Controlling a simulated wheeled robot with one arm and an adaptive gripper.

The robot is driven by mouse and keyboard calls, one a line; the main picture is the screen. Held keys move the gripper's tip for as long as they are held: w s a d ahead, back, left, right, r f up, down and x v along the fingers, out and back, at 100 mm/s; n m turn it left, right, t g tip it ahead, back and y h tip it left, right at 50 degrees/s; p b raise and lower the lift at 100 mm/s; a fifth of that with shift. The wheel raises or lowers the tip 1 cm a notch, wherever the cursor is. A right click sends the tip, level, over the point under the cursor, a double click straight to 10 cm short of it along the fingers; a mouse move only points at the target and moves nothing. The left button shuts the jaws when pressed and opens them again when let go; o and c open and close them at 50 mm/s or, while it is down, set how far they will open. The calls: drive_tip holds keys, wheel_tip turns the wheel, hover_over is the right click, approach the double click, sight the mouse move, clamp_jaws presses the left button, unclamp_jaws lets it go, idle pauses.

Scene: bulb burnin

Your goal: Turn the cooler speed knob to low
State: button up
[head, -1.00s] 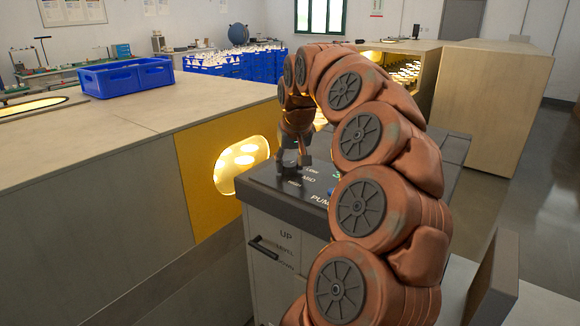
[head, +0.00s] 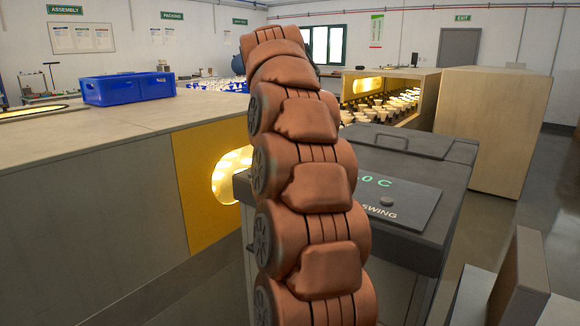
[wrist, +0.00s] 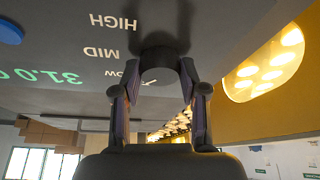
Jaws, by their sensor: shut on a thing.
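The cooler (head: 420,240) is a grey cabinet with a dark top panel in the head view; my arm covers its left part. In the wrist view the speed knob (wrist: 158,58) is a short dark cylinder on the panel, beside the upside-down labels HIGH, MID and LOW (wrist: 124,74). My gripper (wrist: 158,78) is shut on the knob, one finger on each side. In the head view my arm hides the gripper, the knob and these labels.
The panel shows a green temperature readout (wrist: 42,76), a blue button (wrist: 10,32) and a grey button (head: 386,201) by SWING. A yellow wall panel (head: 195,190) with a lit window (head: 226,178) stands close left. A wooden cabinet (head: 495,130) stands behind right.

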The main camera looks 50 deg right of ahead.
drive_tip(key=shift+m, duration=0.3)
idle(0.4)
drive_tip(key=o, duration=1.1)
drive_tip(key=shift+o, duration=0.2)
drive_tip(key=shift+r, duration=0.15)
drive_tip(key=shift+v, duration=1.4)
drive_tip(key=s+a, duration=0.3)
drive_tip(key=a, duration=0.8)
drive_tip(key=shift+s+a, duration=0.2)
drive_tip(key=shift+a, duration=0.15)
